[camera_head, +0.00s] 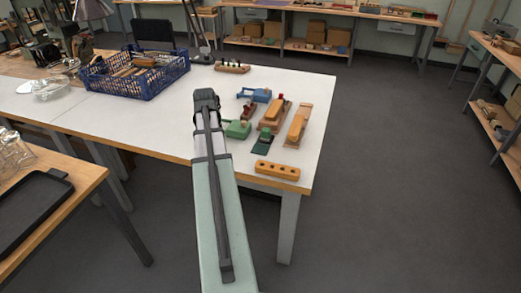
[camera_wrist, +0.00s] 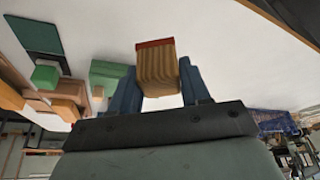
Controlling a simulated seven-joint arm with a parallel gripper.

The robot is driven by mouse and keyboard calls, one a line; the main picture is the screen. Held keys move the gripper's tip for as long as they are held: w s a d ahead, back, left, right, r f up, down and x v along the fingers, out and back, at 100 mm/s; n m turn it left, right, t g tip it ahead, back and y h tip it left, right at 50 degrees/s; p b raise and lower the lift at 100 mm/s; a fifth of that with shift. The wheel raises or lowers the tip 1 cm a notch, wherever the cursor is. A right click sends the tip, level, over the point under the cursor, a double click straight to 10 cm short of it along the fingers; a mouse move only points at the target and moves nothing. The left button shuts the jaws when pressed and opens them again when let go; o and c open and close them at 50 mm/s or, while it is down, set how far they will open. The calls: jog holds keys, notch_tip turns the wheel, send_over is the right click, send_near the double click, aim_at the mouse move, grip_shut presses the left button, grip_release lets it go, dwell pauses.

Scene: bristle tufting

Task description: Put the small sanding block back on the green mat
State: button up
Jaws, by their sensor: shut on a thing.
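My gripper (camera_wrist: 156,88) is shut on the small sanding block (camera_wrist: 157,68), a light wooden block with striped grain and a red edge. The block sits between the two blue fingers, with white tabletop behind it. In the head view my arm hides the block, and the jaws cannot be made out at the arm's far end. The dark green mat (camera_head: 262,148) lies on the right part of the white table, right of my arm. It also shows at the upper left of the wrist view (camera_wrist: 36,33), apart from the held block. The visible part of the mat is bare.
A green-topped piece (camera_head: 266,132) stands at the mat's far edge. A green clamp-like tool (camera_head: 238,129), a blue one (camera_head: 256,94), wooden pieces (camera_head: 297,125) and a holed wooden bar (camera_head: 277,171) surround it. A blue crate (camera_head: 135,78) stands back left. The table's middle is clear.

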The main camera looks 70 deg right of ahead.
jog(key=s+d+r+m+g, duration=0.1)
jog(key=s+d+m, duration=0.1)
jog(key=s+d, duration=0.45)
jog(key=s+d+r+m+g, duration=0.15)
jog(key=s+d, duration=0.25)
jog(key=s, duration=0.6)
jog(key=m, duration=0.3)
send_near(262, 146)
jog(key=shift+h, duration=0.3)
jog(key=shift+a+x, duration=0.15)
jog(key=shift+x, duration=1.15)
jog(key=shift+a+x, duration=0.2)
jog(key=shift+x, duration=1.05)
jog(key=shift+f, duration=0.25)
jog(key=o, duration=1)
jog(key=v, duration=1.2)
jog(key=shift+r, duration=0.15)
